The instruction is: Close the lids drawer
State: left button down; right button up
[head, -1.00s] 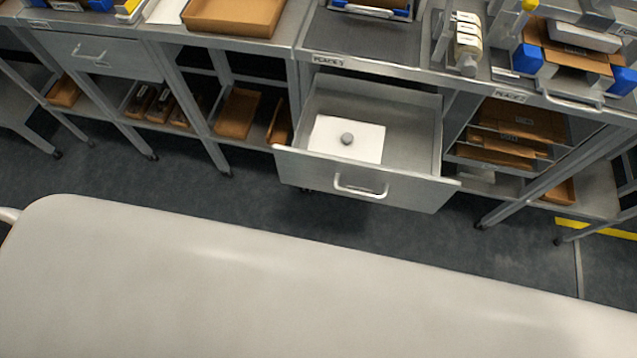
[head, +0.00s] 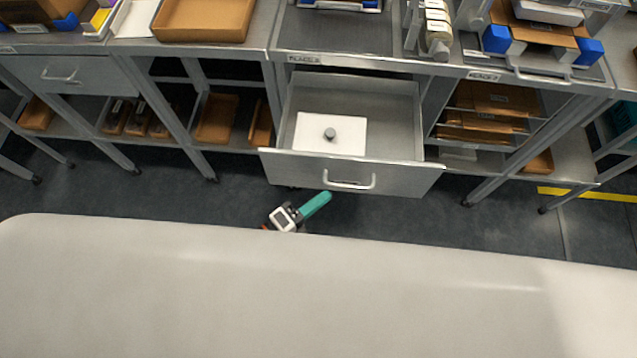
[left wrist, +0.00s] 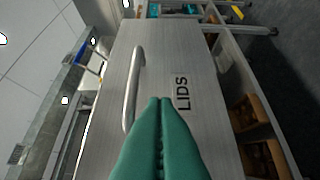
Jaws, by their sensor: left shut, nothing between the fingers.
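The lids drawer (head: 400,176) is pulled out from under the bench in the head view. A white lid with a grey round knob (head: 330,134) lies inside it. The drawer has a silver bar handle (head: 349,183) on its front. My left gripper (head: 326,196) has teal fingers and is just below and in front of the drawer front. In the left wrist view its fingers (left wrist: 160,100) are shut and empty, pointing at the drawer front (left wrist: 190,130) between the handle (left wrist: 133,88) and the word LIDS. Contact cannot be told. My right gripper is not in view.
Another drawer (head: 75,75) at the left is shut. Bench legs and lower shelves with brown trays (head: 215,118) flank the open drawer. A shelf of cardboard (head: 490,98) is at the right. Dark floor lies in front. A large pale surface fills the foreground.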

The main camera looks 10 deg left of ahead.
aim_at(332, 177)
pick_arm(q)
jog(key=w, duration=0.3)
jog(key=shift+a, duration=0.15)
jog(key=shift+w, duration=0.1)
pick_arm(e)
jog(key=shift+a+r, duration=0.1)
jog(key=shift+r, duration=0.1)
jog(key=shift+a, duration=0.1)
pick_arm(q)
jog(key=shift+w, duration=0.15)
